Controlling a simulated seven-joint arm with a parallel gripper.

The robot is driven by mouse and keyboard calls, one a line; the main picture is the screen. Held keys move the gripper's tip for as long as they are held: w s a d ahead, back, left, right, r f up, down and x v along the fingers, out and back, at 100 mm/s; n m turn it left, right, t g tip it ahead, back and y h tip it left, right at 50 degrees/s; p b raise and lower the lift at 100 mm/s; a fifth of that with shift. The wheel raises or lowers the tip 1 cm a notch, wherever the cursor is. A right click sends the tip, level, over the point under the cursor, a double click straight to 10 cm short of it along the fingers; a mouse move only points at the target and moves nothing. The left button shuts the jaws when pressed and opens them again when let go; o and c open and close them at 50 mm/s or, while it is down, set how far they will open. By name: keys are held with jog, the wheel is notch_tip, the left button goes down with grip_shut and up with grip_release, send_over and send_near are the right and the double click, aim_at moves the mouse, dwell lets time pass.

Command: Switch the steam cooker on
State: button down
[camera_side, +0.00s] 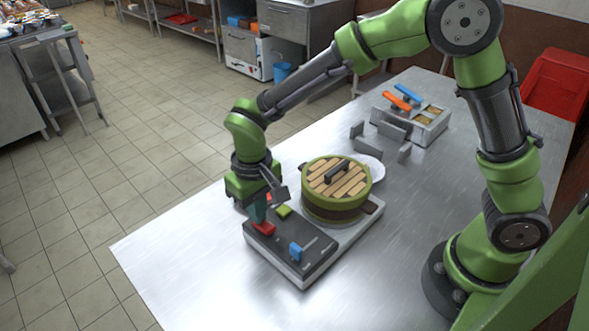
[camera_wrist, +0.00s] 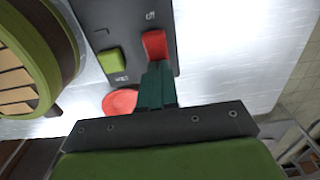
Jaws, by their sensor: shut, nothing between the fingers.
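The steam cooker has a round green pot (camera_side: 337,205) with a slatted wooden lid (camera_side: 338,177) on a grey base. A dark control panel (camera_side: 290,252) lies in front of it with a red rocker switch (camera_side: 263,228), a green button (camera_side: 284,211) and a blue slider (camera_side: 296,251). My gripper (camera_side: 259,220) points down, its teal fingers shut and empty, at the red switch. In the wrist view the fingertips (camera_wrist: 157,66) meet the edge of the red switch (camera_wrist: 154,45); whether they press it is unclear. The green button (camera_wrist: 113,61) is beside it. A label reading "Off" is near the switch.
A red disc (camera_wrist: 120,102) lies near the panel edge in the wrist view. A white plate (camera_side: 371,168) is behind the pot. A metal fryer unit (camera_side: 415,118) with orange and blue handles stands at the back. The front-left table (camera_side: 180,255) is clear.

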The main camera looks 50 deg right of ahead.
aim_at(269, 222)
jog(key=shift+s+a+f, duration=0.15)
jog(key=shift+s+f, duration=0.1)
jog(key=shift+s, duration=0.1)
notch_tip(269, 222, up, 8)
jog(key=shift+w+r, duration=0.15)
jog(key=shift+w, duration=0.1)
dwell(0.5)
jog(key=shift+w, duration=0.1)
jog(key=s+d+r+m+t+y, duration=0.1)
jog(key=s+d+r+m+t, duration=0.1)
jog(key=s+d, duration=0.5)
jog(key=s+d+r+m+t+y, duration=0.1)
jog(key=s+d+r+m+t, duration=0.1)
jog(key=s+d+r+t, duration=0.3)
jog(key=s+d+r, duration=0.1)
jog(key=d+r, duration=0.1)
jog(key=d, duration=0.2)
jog(key=shift+s+d+r, duration=0.25)
jog(key=shift+s+d, duration=0.05)
jog(key=shift+s, duration=0.05)
dwell(1.1)
